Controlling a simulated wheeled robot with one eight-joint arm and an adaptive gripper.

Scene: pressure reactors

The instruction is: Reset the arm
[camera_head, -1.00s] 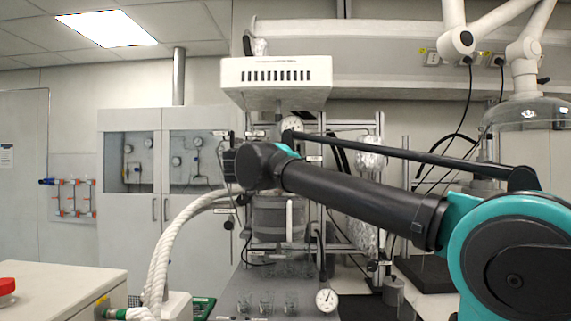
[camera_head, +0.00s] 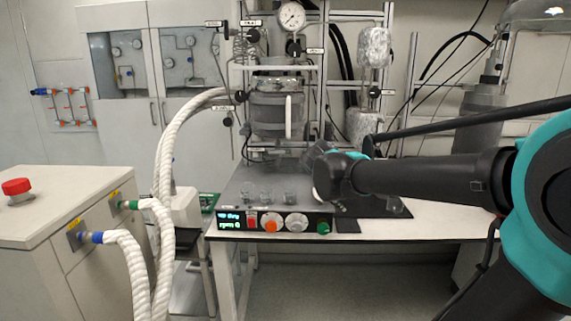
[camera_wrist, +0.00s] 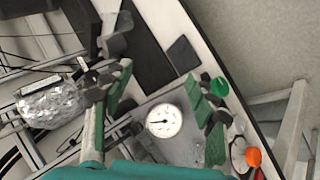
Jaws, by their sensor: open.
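My gripper (camera_wrist: 158,106) is open in the wrist view, with green-padded fingers apart and nothing held. A round dial gauge (camera_wrist: 164,120) shows between and beyond the fingers. In the head view my arm reaches in from the right, and its dark wrist end is in front of the right side of the reactor's control box (camera_head: 232,205). The gripper fingers are mostly hidden behind the wrist there.
The glass reactor (camera_head: 277,115) stands on the bench (camera_head: 440,222) behind the control box. A foil-wrapped vessel (camera_head: 374,47) is to its right. White hoses (camera_head: 165,215) run to a cabinet (camera_head: 60,205) at left with a red button (camera_head: 16,187). Open floor lies in front.

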